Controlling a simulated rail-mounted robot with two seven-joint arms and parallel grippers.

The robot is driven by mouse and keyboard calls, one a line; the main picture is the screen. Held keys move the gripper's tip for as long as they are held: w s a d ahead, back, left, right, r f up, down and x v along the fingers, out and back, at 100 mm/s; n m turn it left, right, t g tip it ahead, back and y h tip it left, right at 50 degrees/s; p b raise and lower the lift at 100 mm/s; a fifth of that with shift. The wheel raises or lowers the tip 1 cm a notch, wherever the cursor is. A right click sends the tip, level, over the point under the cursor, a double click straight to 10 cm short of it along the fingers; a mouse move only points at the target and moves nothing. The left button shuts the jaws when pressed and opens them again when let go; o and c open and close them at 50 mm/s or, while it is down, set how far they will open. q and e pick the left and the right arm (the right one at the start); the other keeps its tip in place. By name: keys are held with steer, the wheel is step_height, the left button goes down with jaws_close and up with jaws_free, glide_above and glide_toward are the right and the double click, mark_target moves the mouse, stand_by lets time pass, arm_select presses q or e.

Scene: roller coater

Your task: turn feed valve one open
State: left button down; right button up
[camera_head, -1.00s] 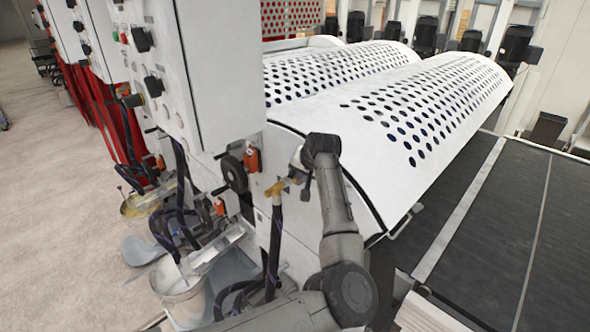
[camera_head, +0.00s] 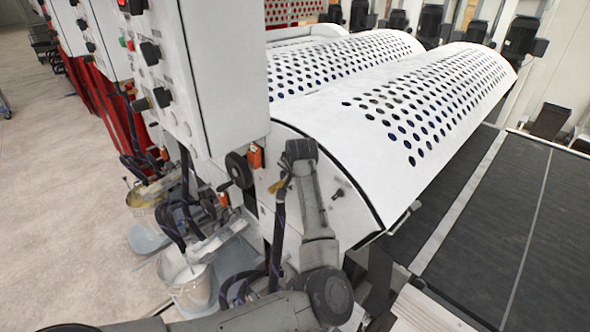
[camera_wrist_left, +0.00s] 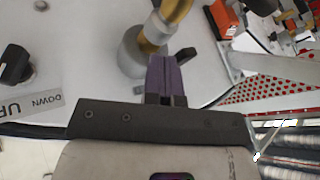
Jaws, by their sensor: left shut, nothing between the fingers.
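A brass valve (camera_head: 280,186) sits on the white side wall of the roller coater, above a dark hose (camera_head: 278,240). In the left wrist view the brass fitting (camera_wrist_left: 168,18) runs into a rounded grey body (camera_wrist_left: 135,52). My left gripper (camera_wrist_left: 165,72) has its purple fingers shut, with nothing held. Its tips lie right beside the grey body and brass fitting; I cannot tell whether they touch. In the head view my left wrist stands over the valve area and hides the fingers. The valve's handle cannot be made out clearly. My right gripper is in no view.
A dark round handwheel (camera_head: 239,170) and an orange block (camera_head: 256,157) sit left of the valve. The white control cabinet (camera_head: 215,80) overhangs that side. A bucket (camera_head: 188,280) stands below. A perforated white cover (camera_head: 400,130) lies to the right. A black knob (camera_wrist_left: 15,63) shows in the wrist view.

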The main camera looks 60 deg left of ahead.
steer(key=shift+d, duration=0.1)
arm_select(q)
steer(key=shift+w, duration=0.1)
stand_by(0.4)
steer(key=s+d+r, duration=0.1)
steer(key=d+r, duration=0.7)
steer(key=d, duration=0.1)
steer(key=shift+d, duration=0.4)
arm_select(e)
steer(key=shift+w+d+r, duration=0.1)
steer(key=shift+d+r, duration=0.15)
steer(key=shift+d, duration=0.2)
